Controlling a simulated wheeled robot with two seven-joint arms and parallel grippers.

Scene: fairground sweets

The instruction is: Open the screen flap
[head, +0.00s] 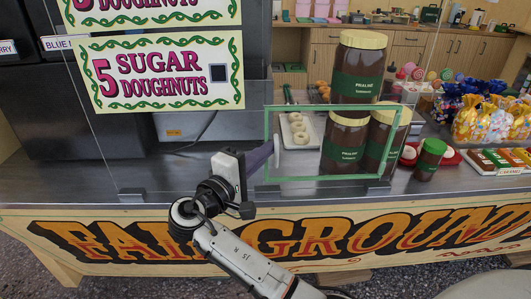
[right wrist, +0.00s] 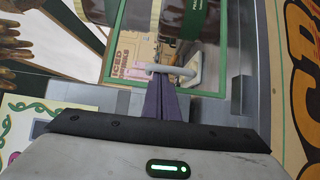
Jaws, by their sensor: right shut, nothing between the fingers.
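The screen flap is a clear panel in a green frame (head: 338,107), set in the glass screen above the counter. Its frame also shows as a green strip in the right wrist view (right wrist: 116,42). I cannot tell whether it stands slightly ajar. My right gripper (head: 271,150) is shut and empty, its dark fingertips at the flap's left edge. In the right wrist view its fingers (right wrist: 162,84) are pressed together, just below a pale rounded bar or ring (right wrist: 172,70). I cannot tell whether they touch it. My left gripper is not in view.
Large brown jars (head: 357,68) with cream lids and a tray of doughnuts (head: 299,132) stand behind the flap. A small green-lidded jar (head: 429,160) and wrapped sweets (head: 483,122) are to the right. A sugar doughnuts sign (head: 160,72) hangs at left.

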